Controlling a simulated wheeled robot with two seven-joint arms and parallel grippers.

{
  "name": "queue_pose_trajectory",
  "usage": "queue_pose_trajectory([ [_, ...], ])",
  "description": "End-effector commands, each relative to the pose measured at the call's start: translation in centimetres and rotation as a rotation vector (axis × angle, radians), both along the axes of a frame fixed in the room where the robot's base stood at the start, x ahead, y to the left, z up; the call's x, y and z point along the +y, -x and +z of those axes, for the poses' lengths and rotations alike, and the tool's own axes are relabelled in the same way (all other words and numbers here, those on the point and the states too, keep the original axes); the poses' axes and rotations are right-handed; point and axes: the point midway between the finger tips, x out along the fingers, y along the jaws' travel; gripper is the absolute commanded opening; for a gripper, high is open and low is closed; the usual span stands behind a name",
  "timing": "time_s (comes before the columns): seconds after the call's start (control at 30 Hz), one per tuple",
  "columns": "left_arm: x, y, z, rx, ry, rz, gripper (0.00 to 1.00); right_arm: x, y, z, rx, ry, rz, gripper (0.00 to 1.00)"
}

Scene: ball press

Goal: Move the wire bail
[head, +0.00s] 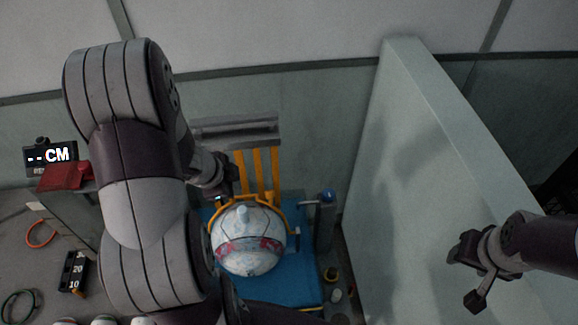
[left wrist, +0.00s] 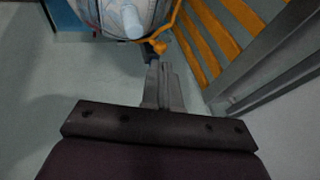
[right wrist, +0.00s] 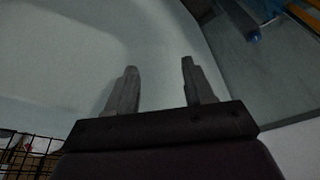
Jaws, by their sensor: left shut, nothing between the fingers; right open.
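The wire bail is an orange-yellow wire (head: 257,198) that curves around the back of a white ball (head: 248,240) with red patches. In the left wrist view the bail (left wrist: 174,18) runs down to a small orange knob (left wrist: 158,47) beside the ball (left wrist: 118,15). My left gripper (head: 228,190) is at the back left of the ball, close to the bail. Its fingers (left wrist: 157,68) are shut and empty, just below the knob in that view; I cannot tell whether they touch the wire. My right gripper (head: 468,273) is open and empty, far to the right; its fingers (right wrist: 159,66) are spread apart.
The ball sits on a blue base (head: 290,285), with yellow bars (head: 258,170) and a grey beam behind it. A grey post with a blue top (head: 327,195) stands at right. A pale partition (head: 410,150) separates the right arm. A "--CM" display (head: 50,156) is at left.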

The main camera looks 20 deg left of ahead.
Motion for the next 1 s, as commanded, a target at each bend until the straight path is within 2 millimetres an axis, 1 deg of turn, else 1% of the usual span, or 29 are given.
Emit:
queue_pose_trajectory([
  [0.03, -1.0, -0.1, -0.2, -0.007, 0.019, -0.084, 0.0, 0.1, 2.1, -1.1, 0.077, -0.003, 0.011, 0.53],
  [0.07, -1.5, -0.1, -0.1, -0.011, 0.029, -0.127, 0.0, 0.2, 3.1, -1.4, 0.116, -0.006, 0.019, 0.53],
  [0.1, -2.2, -0.1, 0.0, -0.015, 0.048, -0.167, 0.0, 0.3, 3.9, -1.7, 0.152, -0.008, 0.035, 0.53],
  [0.17, -2.8, -0.2, -0.1, -0.02, 0.07, -0.184, 0.0, 0.4, 4.4, -1.8, 0.18, -0.004, 0.063, 0.53],
  [0.27, -3.1, -0.6, -1.2, -0.02, 0.072, -0.18, 0.0, 0.4, 4.4, -2.4, 0.179, 0.0, 0.076, 0.53],
  [0.47, -4.0, -2.3, -4.9, -0.019, 0.071, -0.18, 0.0, 0.4, 4.3, -3.9, 0.177, 0.0, 0.075, 0.53],
  [0.7, -5.1, -4.5, -9.1, -0.019, 0.069, -0.179, 0.0, 0.4, 4.3, -5.0, 0.176, 0.001, 0.075, 0.53],
  [0.73, -4.9, -5.0, -9.0, -0.019, 0.069, -0.179, 0.0, 0.4, 4.3, -4.5, 0.176, 0.001, 0.075, 0.53],
  [0.83, -4.5, -6.2, -9.8, -0.02, 0.069, -0.178, 0.0, 0.4, 4.3, -4.2, 0.175, 0.001, 0.075, 0.53],
  [1.0, -4.3, -7.3, -10.6, -0.02, 0.068, -0.177, 0.0, 0.4, 4.3, -4.0, 0.175, 0.001, 0.075, 0.53],
])
